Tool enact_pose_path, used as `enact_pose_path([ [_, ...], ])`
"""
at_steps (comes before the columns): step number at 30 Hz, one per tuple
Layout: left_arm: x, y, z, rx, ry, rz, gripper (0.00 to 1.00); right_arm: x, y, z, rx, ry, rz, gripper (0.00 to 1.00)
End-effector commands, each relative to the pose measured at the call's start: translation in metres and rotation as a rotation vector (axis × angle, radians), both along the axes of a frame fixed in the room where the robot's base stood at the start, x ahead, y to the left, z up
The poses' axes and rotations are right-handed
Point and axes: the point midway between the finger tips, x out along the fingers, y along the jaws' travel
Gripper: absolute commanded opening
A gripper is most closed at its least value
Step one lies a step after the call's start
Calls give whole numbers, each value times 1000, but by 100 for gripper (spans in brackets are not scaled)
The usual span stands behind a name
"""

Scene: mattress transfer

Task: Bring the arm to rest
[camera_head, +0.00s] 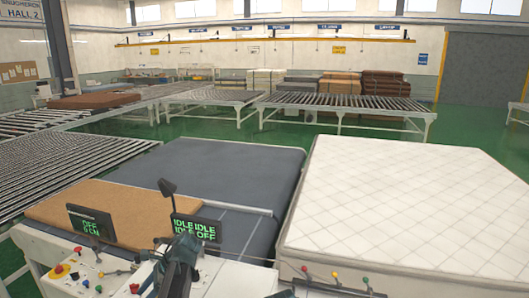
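A dark arm end (182,250), which looks like my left gripper, is at the low centre-left, in front of the control panel (225,277). Its fingers do not show clearly, and I see nothing held in it. A dark shape (335,287) at the bottom edge, in front of the white mattress, may be part of my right arm; its fingers cannot be made out. The white quilted mattress (400,200) lies flat at the right. A brown pad (110,205) lies on the grey belt table (220,165) to its left.
Two small screens with green text, one (90,222) at the left and one (196,228) at the centre, stand over the panel. Roller conveyors (345,104) run behind and at the left. Stacked brown mattresses (385,83) stand farther back. Green floor (300,136) is clear between them.

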Motion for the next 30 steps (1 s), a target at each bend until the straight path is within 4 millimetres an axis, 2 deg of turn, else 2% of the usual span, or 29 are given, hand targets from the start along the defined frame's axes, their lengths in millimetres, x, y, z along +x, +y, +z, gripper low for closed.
enact_pose_path([
  [8,-12,-21,-13,-56,-128,91,67,0,0,0,0,0,0,50],
  [14,-26,-47,-27,-130,-269,219,67,0,0,0,0,0,0,50],
  [20,-48,-87,-44,-249,-449,439,67,0,0,0,0,0,0,50],
  [24,-66,-125,-54,-357,-571,659,67,0,0,0,0,0,0,50],
  [30,-88,-170,-60,-483,-674,968,67,0,0,0,0,0,0,50],
])
